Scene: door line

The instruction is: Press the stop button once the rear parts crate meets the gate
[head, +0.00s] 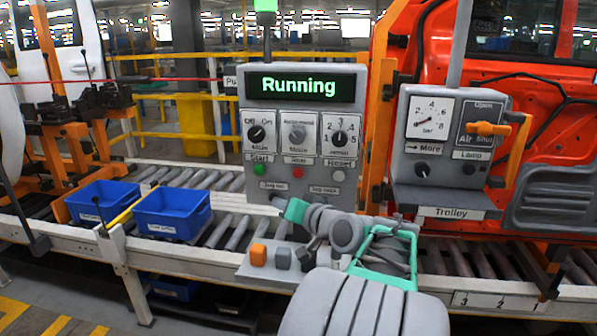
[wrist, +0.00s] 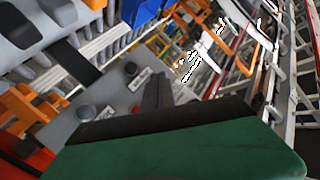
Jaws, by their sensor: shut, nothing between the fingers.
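The grey control panel (head: 302,130) shows "Running" on its display. A red button (head: 298,173) sits between a green button (head: 258,169) and a grey one (head: 338,176); the small labels are hard to read. Two blue crates, a left one (head: 88,206) and a right one (head: 172,218), stand on the roller conveyor; their labels are too small to read. A yellow gate bar (head: 123,212) lies between them; I cannot tell whether either crate touches it. My gripper (head: 280,202) is shut and empty, below the panel buttons. Its fingers also show in the wrist view (wrist: 158,92).
A low box with an orange button (head: 258,254) and a grey button (head: 282,258) is on the conveyor's front edge. A second panel with a gauge (head: 430,117) stands at right before an orange car body (head: 540,120). Orange fixtures (head: 78,140) stand at left.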

